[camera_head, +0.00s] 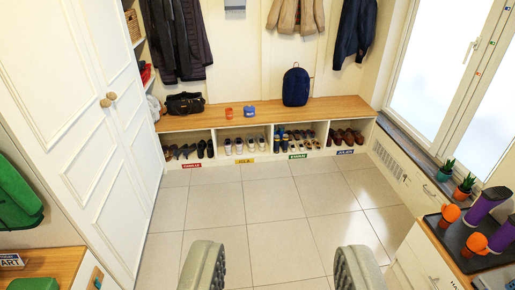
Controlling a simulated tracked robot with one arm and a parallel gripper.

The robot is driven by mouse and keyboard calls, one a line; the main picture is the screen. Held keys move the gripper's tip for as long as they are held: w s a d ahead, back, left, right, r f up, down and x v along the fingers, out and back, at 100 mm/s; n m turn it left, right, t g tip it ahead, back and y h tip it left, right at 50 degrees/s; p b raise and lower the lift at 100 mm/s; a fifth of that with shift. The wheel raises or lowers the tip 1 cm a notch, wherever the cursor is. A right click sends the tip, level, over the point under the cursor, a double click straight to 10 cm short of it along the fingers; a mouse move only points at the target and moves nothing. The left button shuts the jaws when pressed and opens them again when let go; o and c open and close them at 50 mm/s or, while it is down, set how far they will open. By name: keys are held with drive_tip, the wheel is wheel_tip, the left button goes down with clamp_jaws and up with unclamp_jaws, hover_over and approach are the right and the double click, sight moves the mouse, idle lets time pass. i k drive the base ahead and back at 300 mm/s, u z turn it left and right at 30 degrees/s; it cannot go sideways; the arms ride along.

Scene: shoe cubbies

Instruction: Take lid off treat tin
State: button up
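My gripper (282,268) is at the bottom of the view, its two grey ridged fingers wide apart with only floor showing between them. It is open and empty. I cannot make out a treat tin or its lid for certain. A small green object (34,284) is cut off at the bottom left edge on a wooden top, and I cannot tell what it is. A small orange item (229,112) and a small blue item (249,110) sit on the far bench, too small to identify.
The wooden bench (341,106) over shoe cubbies holds a black bag (185,103) and a navy backpack (296,87). White cabinet doors (84,90) stand left. The tiled floor (270,215) between is clear.

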sight(249, 108)
drive_tip(key=u, duration=0.3)
drive_tip(key=i, duration=1.25)
drive_tip(key=u, duration=0.4)
drive_tip(key=i, duration=2.5)
drive_tip(key=z, duration=0.55)
drive_tip(key=i, duration=1.25)
drive_tip(key=z, duration=0.65)
drive_tip(key=i, duration=1.05)
drive_tip(key=z, duration=0.3)
